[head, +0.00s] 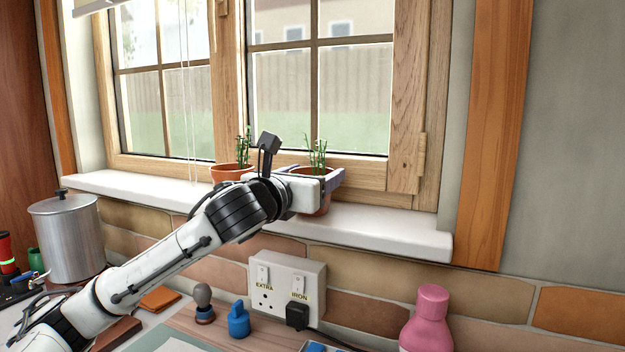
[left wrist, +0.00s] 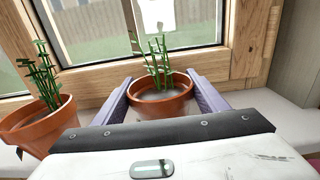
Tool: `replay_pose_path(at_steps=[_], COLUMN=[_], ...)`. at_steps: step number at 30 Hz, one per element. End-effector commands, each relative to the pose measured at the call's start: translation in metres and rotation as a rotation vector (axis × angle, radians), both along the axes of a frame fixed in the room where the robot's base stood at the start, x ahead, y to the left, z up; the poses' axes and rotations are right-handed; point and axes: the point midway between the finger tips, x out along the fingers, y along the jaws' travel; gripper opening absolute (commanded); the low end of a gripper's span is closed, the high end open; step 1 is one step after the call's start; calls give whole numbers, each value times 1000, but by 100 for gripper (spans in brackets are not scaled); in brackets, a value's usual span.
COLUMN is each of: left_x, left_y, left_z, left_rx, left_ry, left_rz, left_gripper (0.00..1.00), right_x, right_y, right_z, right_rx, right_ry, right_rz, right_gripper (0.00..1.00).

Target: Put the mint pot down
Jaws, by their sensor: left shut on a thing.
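Two terracotta pots with green sprigs are by the window; I cannot tell from a label which is the mint. My left gripper (head: 326,181) is shut on the right-hand pot (head: 318,204), its fingers on both sides of the rim. In the left wrist view this pot (left wrist: 160,106) is upright between the two purple-grey fingers. The pot is at the white windowsill (head: 390,228); its base is mostly hidden, so I cannot tell whether it touches the sill. The other pot (head: 230,172) stands on the sill to the left, also in the left wrist view (left wrist: 42,130). My right gripper is not in view.
The sill is clear right of the held pot. Below are a socket box (head: 288,284) with a black plug, a pink bottle (head: 427,320), a blue weight-like object (head: 238,320) and a metal canister (head: 68,238). The window frame (head: 405,150) rises close behind the pots.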

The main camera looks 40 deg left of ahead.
Motion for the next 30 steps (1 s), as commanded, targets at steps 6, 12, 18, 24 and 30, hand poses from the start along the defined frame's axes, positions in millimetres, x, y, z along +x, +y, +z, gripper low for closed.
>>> replay_pose_path(at_steps=[6, 12, 18, 24, 30], left_x=[0, 0, 0, -6, -41], left_y=[0, 0, 0, -1, -12], left_z=[2, -1, -1, 0, -3], left_rx=[2, 0, -1, 2, 8], left_ry=[-5, 0, 0, 0, 1], left_rz=[0, 0, 0, 1, 2], left_gripper=[32, 85, 85, 85, 85], right_x=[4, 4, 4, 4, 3], right_y=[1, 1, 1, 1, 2], right_z=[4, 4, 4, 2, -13], right_rx=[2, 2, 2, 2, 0], right_ry=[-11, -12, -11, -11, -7], right_rz=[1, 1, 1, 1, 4], right_gripper=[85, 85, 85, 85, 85])
